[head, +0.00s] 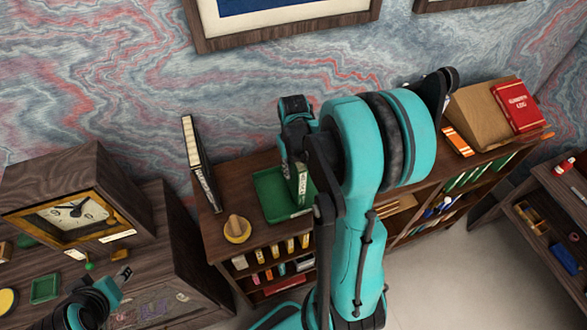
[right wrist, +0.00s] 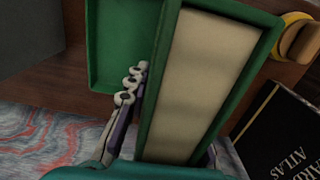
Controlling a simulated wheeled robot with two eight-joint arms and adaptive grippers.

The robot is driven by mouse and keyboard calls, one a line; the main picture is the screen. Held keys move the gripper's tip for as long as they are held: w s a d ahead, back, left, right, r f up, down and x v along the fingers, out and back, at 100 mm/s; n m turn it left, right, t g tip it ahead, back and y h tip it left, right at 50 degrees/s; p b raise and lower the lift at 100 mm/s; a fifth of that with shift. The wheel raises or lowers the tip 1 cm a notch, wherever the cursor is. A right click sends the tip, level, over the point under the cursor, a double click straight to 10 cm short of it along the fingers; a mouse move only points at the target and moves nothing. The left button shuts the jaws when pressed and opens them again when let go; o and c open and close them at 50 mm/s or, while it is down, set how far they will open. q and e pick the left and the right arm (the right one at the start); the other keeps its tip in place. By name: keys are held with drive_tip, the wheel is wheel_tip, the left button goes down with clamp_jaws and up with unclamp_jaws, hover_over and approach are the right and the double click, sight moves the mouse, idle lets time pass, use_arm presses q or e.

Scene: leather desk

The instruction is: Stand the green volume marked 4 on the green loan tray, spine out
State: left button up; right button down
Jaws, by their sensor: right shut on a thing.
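The green volume (head: 302,184) is upright at the right part of the green loan tray (head: 267,207). My right gripper (head: 293,158) is shut on it from above. In the right wrist view the volume (right wrist: 215,80) shows cream page edges between green covers, with the tray (right wrist: 108,45) beyond it. I cannot tell whether its bottom touches the tray. A pale label shows low on it in the head view, but its number is too small to read. My left gripper (head: 122,277) is at the lower left, far from the tray; its jaws are unclear.
A dark atlas (head: 201,180) stands left of the tray, and it also shows in the right wrist view (right wrist: 285,135). A yellow round object with a wooden knob (head: 237,229) sits in front of it. A red book (head: 517,105) on a stand is far right. A clock (head: 70,215) is left.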

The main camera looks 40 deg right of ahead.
drive_tip(key=shift+s+f, duration=0.1)
drive_tip(key=c, duration=1.3)
unclamp_jaws()
